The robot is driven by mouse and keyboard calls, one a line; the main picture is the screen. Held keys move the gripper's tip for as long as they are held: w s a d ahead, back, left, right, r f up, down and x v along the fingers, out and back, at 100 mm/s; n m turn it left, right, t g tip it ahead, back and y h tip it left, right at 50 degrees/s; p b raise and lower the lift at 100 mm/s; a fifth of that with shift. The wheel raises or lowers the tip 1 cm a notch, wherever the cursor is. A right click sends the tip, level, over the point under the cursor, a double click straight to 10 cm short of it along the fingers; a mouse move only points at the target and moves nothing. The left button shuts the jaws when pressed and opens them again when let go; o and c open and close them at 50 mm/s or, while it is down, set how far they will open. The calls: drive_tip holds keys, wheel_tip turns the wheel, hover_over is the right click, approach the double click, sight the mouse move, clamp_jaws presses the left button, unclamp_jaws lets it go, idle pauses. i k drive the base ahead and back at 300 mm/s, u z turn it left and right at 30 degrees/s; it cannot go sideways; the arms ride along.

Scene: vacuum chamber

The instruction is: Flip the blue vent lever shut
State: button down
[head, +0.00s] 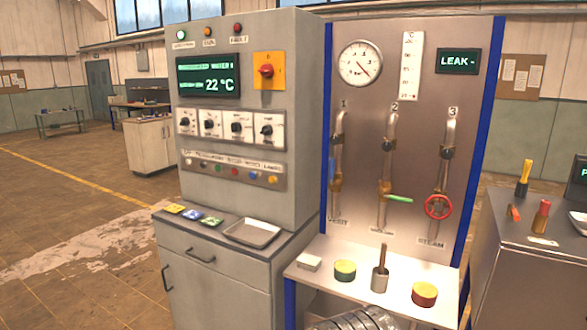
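The blue vent lever (331,172) is on the leftmost pipe (338,135), marked 1, of the metal panel in the head view. The label below appears to read VENT. The middle pipe has a green lever (399,198) lying nearly level to the right. The right pipe, labelled STEAM, has a red handwheel (438,206).
A white shelf (325,285) below the panel holds a white block (309,262), two round coloured pieces and a metal cup (380,279) with a stick. The grey control cabinet (250,120) stands close on the left. A display (457,61) reads LEAK. Open floor lies far left.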

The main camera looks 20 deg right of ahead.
sight(332, 169)
drive_tip(key=u, duration=0.4)
drive_tip(key=i, duration=1)
drive_tip(key=u, duration=0.15)
